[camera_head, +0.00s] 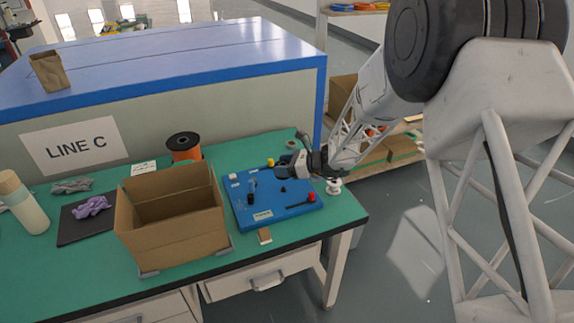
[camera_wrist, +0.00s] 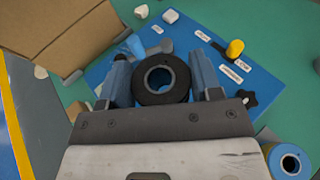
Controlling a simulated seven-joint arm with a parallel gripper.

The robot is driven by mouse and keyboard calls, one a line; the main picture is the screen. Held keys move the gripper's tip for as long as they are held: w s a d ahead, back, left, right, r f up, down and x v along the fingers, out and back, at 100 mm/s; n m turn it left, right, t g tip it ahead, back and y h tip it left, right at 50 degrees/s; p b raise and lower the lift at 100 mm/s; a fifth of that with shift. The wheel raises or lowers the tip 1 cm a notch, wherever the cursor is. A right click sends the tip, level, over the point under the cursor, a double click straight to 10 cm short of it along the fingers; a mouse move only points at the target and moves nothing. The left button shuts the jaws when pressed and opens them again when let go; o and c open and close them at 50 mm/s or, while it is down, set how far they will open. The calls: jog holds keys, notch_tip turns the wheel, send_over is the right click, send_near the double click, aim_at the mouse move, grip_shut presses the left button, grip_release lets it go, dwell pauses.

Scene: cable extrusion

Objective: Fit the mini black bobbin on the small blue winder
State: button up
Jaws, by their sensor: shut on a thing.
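The mini black bobbin (camera_wrist: 161,80), a black ring with a pale core and open centre, sits between the two fingers of my gripper (camera_wrist: 160,70) in the wrist view. My gripper is shut on it. In the head view my gripper (camera_head: 284,171) is over the back right part of a blue board (camera_head: 275,213); the bobbin is hard to make out there. A small blue upright (camera_head: 252,186), likely the blue winder, stands on the board's left half. It seems to show as a blue peg (camera_wrist: 136,46) left of the bobbin, apart from it, in the wrist view.
An open cardboard box (camera_head: 170,238) stands left of the board. The board also carries a yellow part (camera_wrist: 235,48), a black star-shaped knob (camera_wrist: 249,98) and a red knob (camera_head: 311,197). A white spool (camera_head: 333,187) stands right of the board.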

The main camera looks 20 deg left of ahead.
jog(key=shift+f, duration=0.35)
jog(key=shift+f, duration=3.1)
jog(key=shift+f, duration=0.2)
jog(key=o, duration=1.2)
jog(key=shift+r, duration=0.15)
jog(key=shift+r, duration=3.35)
